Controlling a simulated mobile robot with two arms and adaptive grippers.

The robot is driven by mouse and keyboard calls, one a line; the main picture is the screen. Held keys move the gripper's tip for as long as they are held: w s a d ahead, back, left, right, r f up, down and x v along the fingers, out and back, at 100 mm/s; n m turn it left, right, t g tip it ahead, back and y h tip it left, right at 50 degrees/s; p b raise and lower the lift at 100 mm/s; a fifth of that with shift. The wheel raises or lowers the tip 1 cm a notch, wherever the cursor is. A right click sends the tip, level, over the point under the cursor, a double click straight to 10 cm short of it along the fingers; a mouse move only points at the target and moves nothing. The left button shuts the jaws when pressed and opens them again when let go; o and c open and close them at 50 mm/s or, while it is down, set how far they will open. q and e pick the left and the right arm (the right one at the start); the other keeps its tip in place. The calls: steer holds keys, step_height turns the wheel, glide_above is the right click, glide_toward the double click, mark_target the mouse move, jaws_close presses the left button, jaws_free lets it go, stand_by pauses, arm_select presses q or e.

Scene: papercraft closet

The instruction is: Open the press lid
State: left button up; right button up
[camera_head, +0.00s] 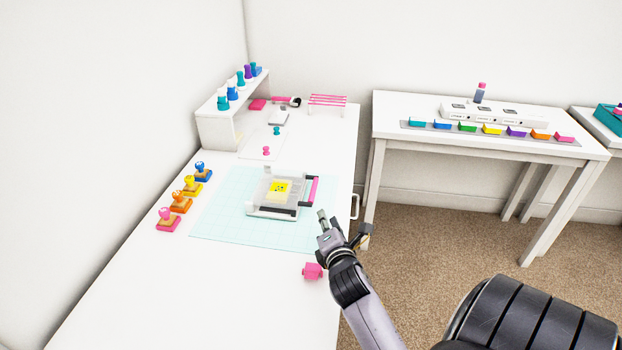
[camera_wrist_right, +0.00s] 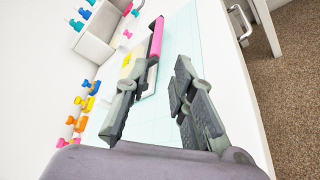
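The press (camera_head: 277,196) is a small white-grey frame on the pale blue mat (camera_head: 217,216) on the white table, with a yellow piece (camera_head: 279,188) showing in its middle. A pink bar handle (camera_head: 312,190) runs along its right side. My right gripper (camera_head: 325,220) is at the table's right edge, in front and to the right of the press, apart from it. In the right wrist view its two fingers (camera_wrist_right: 155,88) are spread with nothing between them, and the pink handle (camera_wrist_right: 156,36) lies beyond the fingertips. My left gripper is not in view.
A pink block (camera_head: 312,271) lies on the table close to my right gripper. Several colored stamps (camera_head: 180,205) stand left of the mat. A white shelf (camera_head: 220,127) with bottles is at the back left. The table front is clear.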

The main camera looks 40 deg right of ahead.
mark_target(315, 190)
steer(key=shift+w+d, duration=0.1)
steer(key=shift+w, duration=0.15)
steer(key=x, duration=0.2)
steer(key=shift+w+d, duration=0.2)
steer(key=shift+w, duration=0.05)
steer(key=x, duration=0.3)
steer(key=shift+w+d, duration=0.1)
steer(key=shift+w, duration=0.2)
steer(key=b+x, duration=0.1)
steer(key=x, duration=0.8)
steer(key=shift+w+d+f, duration=0.15)
steer(key=shift+w+d, duration=0.25)
steer(key=shift+w, duration=0.1)
steer(key=shift+w+d+f, duration=0.15)
steer(key=shift+w+d, duration=0.05)
steer(key=shift+w, duration=0.05)
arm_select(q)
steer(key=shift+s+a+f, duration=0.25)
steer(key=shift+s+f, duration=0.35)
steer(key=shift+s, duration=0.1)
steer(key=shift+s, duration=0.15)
arm_select(e)
steer(key=shift+c, duration=0.6)
